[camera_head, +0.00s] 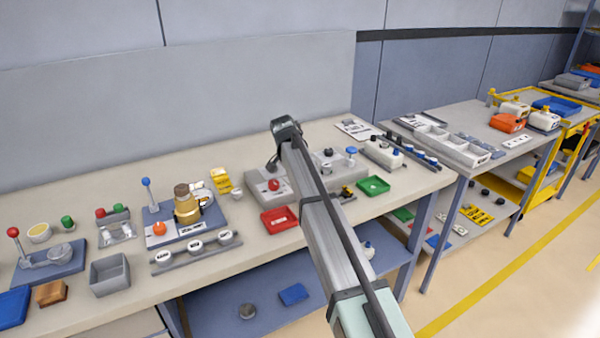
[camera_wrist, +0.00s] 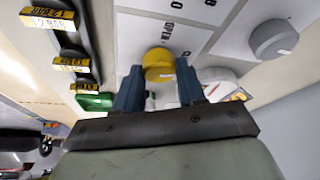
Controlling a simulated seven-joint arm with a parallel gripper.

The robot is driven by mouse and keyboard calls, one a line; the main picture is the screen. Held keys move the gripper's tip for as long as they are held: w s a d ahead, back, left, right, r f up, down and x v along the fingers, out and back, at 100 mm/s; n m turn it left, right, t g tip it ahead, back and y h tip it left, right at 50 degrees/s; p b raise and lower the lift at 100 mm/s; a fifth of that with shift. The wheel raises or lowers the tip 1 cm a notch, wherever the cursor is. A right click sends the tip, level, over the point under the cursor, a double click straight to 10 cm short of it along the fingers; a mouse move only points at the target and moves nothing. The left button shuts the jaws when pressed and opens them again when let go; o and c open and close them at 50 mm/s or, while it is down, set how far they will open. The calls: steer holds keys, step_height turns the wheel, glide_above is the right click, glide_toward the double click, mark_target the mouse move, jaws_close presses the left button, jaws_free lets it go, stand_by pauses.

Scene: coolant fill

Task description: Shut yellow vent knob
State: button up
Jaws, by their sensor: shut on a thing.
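The yellow vent knob (camera_wrist: 158,62) shows in the wrist view, round, on a pale panel (camera_wrist: 190,35) with the printed word OPEN beside it. My gripper (camera_wrist: 160,78) has its two dark blue fingers on either side of the knob and is shut on it. The fingers cover part of the knob's sides. The knob's marker and exact turn angle are too small to tell. In the head view my arm crosses the bench and hides the knob and my fingertips.
A grey knob (camera_wrist: 273,40) sits to the right on the panel. Yellow-and-black tags (camera_wrist: 50,30) line the left. A green tray (camera_head: 373,185) and a red tray (camera_head: 279,219) flank my arm on the bench. Several fixtures crowd the bench's left side.

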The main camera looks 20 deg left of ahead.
steer(key=shift+a+m+h, duration=0.1)
steer(key=shift+m+h, duration=0.3)
steer(key=shift+m, duration=0.7)
steer(key=shift+g, duration=0.3)
steer(key=o, duration=1.1)
steer(key=shift+c, duration=0.2)
steer(key=v, duration=1.4)
steer(key=shift+f, duration=0.15)
